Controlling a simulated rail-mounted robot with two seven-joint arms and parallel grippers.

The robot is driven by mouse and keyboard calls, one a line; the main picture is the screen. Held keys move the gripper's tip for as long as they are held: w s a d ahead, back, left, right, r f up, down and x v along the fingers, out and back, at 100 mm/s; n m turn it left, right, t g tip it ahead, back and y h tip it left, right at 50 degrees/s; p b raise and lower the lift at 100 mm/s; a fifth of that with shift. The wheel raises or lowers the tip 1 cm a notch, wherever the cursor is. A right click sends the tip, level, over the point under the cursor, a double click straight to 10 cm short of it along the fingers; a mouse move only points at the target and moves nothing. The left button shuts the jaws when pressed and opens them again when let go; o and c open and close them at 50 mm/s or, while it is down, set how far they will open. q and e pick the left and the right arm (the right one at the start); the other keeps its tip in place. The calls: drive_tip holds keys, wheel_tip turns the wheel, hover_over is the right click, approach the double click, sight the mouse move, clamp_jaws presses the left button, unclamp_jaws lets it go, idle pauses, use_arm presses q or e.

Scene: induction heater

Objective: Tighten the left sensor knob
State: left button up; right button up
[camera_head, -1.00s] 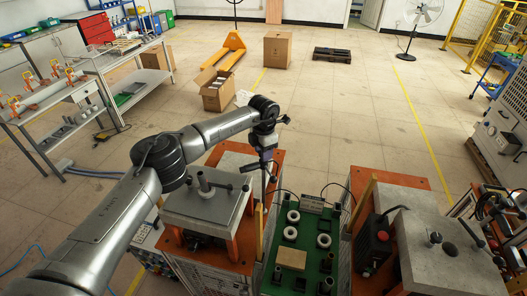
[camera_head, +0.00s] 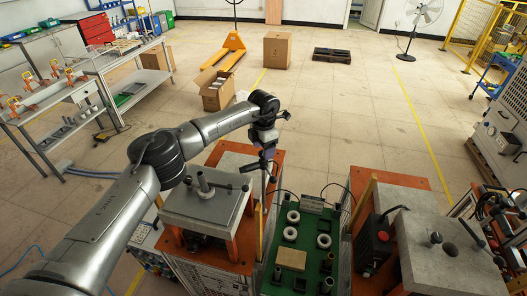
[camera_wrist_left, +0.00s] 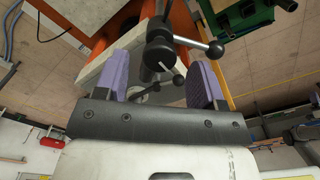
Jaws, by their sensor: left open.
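A black knob (camera_wrist_left: 160,48) with a ball-ended lever (camera_wrist_left: 190,42) shows between and just past my left fingertips in the left wrist view. A second black lever (camera_wrist_left: 172,84) lies beyond it. In the head view, a dark knob and lever (camera_head: 271,168) top a thin post beside the left heater (camera_head: 205,205). My left gripper (camera_head: 267,153) is just above it, pointing down. Its purple fingers are apart, on either side of the knob, in the left wrist view (camera_wrist_left: 163,72). I cannot tell whether they touch it. My right gripper is not in view.
A green tray (camera_head: 285,262) with white rings and a tan block (camera_head: 291,259) stands right of the left heater. A second heater (camera_head: 445,255) stands at the right. The floor behind is mostly clear, with an open carton (camera_head: 216,97).

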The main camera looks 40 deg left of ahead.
use_arm(q)
wheel_tip(320, 180, up, 12)
drive_tip(key=b, duration=0.1)
idle(0.4)
drive_tip(key=shift+w, duration=0.1)
idle(0.4)
